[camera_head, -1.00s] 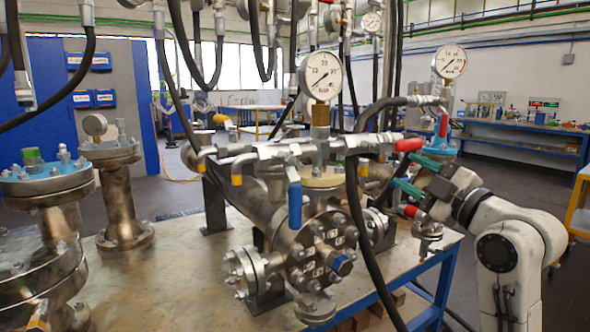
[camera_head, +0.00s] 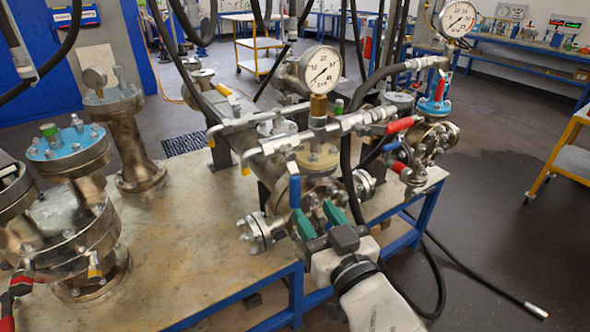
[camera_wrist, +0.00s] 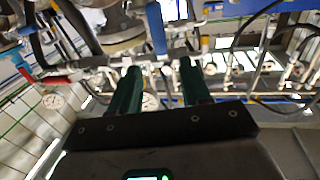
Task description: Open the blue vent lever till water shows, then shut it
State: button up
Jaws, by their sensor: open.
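The blue vent lever (camera_head: 295,191) hangs down at the front of the middle flanged vessel (camera_head: 318,157), below the pipe with the gauge. My gripper (camera_head: 319,214) is open, with two green fingers in front of that vessel. In the head view its left finger is just below the lever's lower end. In the wrist view the blue lever (camera_wrist: 156,28) comes down from the top edge, its end just beyond the gap between the open fingertips (camera_wrist: 160,67). Nothing is held; I cannot tell whether a finger touches the lever. I make out no water.
A pressure gauge (camera_head: 321,67) stands above the vessel. A red lever (camera_head: 400,124) and another blue handle (camera_head: 391,147) are to the right. Blue-topped flanged vessels (camera_head: 66,143) stand at the left of the bench (camera_head: 190,245). A black hose (camera_head: 470,274) lies on the floor.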

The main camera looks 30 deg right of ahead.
aim_at(297, 187)
jog(key=w, duration=0.3)
jog(key=w+d+p, duration=0.1)
jog(key=w, duration=0.3)
jog(key=w+p, duration=0.1)
jog(key=w, duration=0.2)
jog(key=shift+w+d, duration=0.25)
jog(key=shift+d, duration=0.15)
jog(key=shift+c, duration=0.2)
grip_shut()
